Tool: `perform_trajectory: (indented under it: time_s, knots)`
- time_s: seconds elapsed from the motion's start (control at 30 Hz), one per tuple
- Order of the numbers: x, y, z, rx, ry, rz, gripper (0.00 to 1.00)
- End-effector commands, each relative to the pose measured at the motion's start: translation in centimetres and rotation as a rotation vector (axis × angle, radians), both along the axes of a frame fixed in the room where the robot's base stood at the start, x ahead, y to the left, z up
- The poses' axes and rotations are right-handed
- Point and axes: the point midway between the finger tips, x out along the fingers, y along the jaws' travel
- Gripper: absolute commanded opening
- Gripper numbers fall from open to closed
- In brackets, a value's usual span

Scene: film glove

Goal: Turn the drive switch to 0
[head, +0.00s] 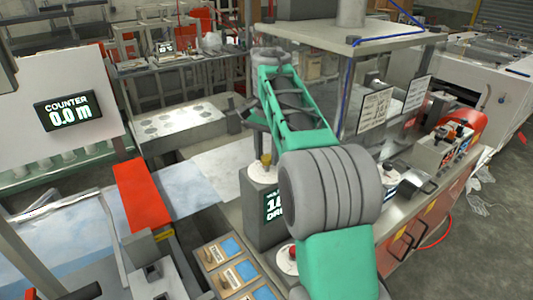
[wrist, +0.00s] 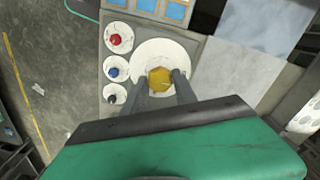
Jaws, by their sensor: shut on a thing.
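The drive switch is a yellow knob (head: 266,159) on a white round plate (head: 256,177), on top of a grey box. The box's front carries a dark display (head: 274,204) with white characters, partly hidden by my arm; its full reading cannot be made out. In the wrist view the knob (wrist: 158,79) sits between the two fingers of my gripper (wrist: 160,82), which is shut on it. The white plate (wrist: 158,49) shows around the knob. Any position marks on the plate are too small to read.
Red (wrist: 115,40), blue (wrist: 112,73) and black (wrist: 111,99) buttons on white discs stand beside the switch. Trays with blue cards (head: 231,247) lie in front of the box. A counter display (head: 69,111) reads 0.0 m. A red bar (head: 145,195) stands left.

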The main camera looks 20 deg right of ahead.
Motion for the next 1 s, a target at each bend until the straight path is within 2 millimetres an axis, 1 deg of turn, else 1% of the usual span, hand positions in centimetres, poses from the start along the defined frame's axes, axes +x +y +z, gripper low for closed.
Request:
perform_trajectory:
  time_s: [0.17, 0.2, 0.43, 0.63, 0.7, 0.77, 1.0]
  knots:
    - [0.0, 0.0, -0.1, 0.001, 0.002, 0.002, 0.0]
    - [0.0, 0.0, -0.1, 0.001, 0.002, 0.002, 0.37]
    - [0.0, 0.0, 0.0, 0.0, 0.001, 0.0, 0.55]
    - [0.0, 0.0, 0.0, 0.0, 0.0, 0.0, 0.55]
    - [0.0, 0.0, 0.4, 0.0, 0.0, 0.0, 0.55]
    - [0.0, 0.0, 1.3, 0.0, -0.001, 0.0, 0.55]
    - [0.0, -0.1, 6.1, 0.0, 0.0, 0.0, 0.55]
